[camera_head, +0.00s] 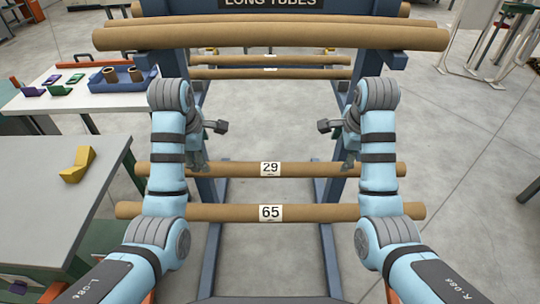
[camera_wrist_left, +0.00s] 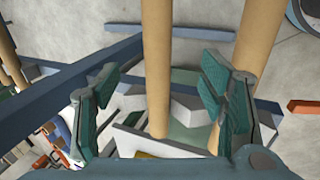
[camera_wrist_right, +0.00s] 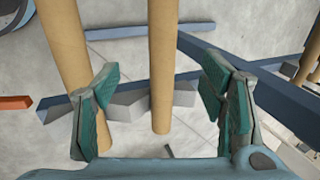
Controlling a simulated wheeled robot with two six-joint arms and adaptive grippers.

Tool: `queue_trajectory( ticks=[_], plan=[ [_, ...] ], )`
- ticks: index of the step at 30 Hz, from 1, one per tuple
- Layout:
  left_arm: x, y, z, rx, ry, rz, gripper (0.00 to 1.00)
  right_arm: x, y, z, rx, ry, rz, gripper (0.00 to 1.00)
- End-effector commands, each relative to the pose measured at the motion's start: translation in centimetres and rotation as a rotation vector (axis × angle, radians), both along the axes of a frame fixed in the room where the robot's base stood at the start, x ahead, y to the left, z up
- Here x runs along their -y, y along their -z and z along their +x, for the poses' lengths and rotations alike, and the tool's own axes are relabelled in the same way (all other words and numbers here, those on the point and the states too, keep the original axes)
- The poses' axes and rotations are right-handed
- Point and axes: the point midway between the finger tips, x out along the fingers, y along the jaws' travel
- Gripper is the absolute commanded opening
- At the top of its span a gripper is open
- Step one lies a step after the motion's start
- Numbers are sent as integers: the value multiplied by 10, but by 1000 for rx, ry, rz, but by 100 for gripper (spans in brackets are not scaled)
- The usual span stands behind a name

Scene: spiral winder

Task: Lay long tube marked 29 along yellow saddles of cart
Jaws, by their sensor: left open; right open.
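The long brown tube marked 29 (camera_head: 230,169) lies level across the blue rack, with its white label facing me. My left gripper (camera_head: 201,160) is over its left part and my right gripper (camera_head: 348,160) over its right part. Both are open and empty. In the left wrist view, tube 29 (camera_wrist_left: 157,65) runs between the spread fingers (camera_wrist_left: 160,100). In the right wrist view, tube 29 (camera_wrist_right: 162,65) also runs between the open fingers (camera_wrist_right: 160,105). I cannot make out a cart with yellow saddles.
Tube 65 (camera_head: 320,212) lies parallel on my side of tube 29. More tubes (camera_head: 270,38) rest higher on the blue rack (camera_head: 368,65) under a LONG TUBES sign. Floor at right is mostly clear.

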Motion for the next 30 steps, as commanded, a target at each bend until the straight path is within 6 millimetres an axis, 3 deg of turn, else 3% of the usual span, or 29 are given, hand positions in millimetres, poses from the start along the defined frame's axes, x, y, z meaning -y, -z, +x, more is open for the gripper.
queue_trajectory(
  ticks=[14,20,30],
  plan=[
    [-3,2,0,0,-9,-1,65,-4,2,2,1,-5,1,65],
    [-2,27,9,-3,-7,-1,65,-3,27,11,-5,-3,1,65],
    [-2,90,34,-4,-5,0,65,-2,90,35,-4,0,1,65]
  ],
)
